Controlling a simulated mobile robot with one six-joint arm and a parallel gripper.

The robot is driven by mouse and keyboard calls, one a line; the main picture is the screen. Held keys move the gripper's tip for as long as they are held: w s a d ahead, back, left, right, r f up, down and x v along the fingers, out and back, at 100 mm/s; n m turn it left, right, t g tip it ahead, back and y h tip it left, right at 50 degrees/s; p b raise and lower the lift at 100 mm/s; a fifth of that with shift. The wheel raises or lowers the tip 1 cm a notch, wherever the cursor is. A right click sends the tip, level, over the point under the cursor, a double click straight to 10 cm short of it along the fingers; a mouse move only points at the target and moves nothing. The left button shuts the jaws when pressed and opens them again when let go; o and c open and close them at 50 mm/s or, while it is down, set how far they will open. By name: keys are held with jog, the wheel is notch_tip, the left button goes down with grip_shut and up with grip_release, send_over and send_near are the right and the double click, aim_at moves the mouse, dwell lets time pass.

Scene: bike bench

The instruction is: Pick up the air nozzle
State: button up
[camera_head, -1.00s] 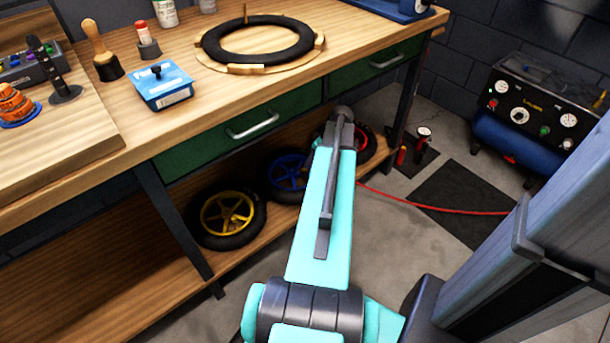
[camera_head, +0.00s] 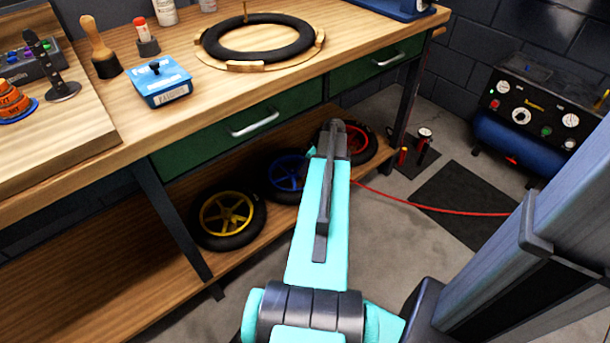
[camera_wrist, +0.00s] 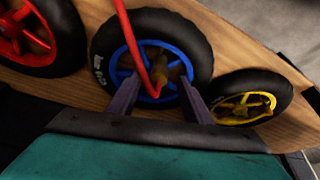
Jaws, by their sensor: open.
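A red hose (camera_wrist: 131,38) comes down from the top of the wrist view and bends in front of the blue wheel's hub. Its end (camera_wrist: 158,82) lies between my fingers in the picture, and I cannot clearly make out the air nozzle's shape there. My gripper (camera_wrist: 158,92) is open, with one dark finger on each side of the hose end. I cannot tell whether either finger touches it. In the head view my own arm hides the gripper and the nozzle. The red hose (camera_head: 440,209) shows there, running from behind my arm across the floor towards the right.
The blue wheel (camera_wrist: 180,22), red wheel (camera_wrist: 68,25) and yellow wheel (camera_wrist: 284,88) lie on the bench's lower shelf (camera_head: 120,290). The worktop (camera_head: 120,125) overhangs the shelf. A bench leg (camera_head: 172,225) stands left. The compressor (camera_head: 512,145) is at right.

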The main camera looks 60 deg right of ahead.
jog(key=shift+b+x, duration=0.7)
jog(key=shift+x, duration=1.65)
jog(key=shift+s, duration=0.1)
grip_shut()
jog(key=shift+r, duration=0.1)
jog(key=shift+r+p, duration=0.4)
jog(key=shift+r, duration=0.4)
notch_tip(320, 180, up, 2)
jog(key=shift+r+p, duration=0.2)
jog(key=shift+p, duration=0.25)
jog(key=s+p, duration=0.2)
jog(key=s, duration=1.4)
jog(key=shift+d+r, duration=0.25)
jog(key=shift+r, duration=0.15)
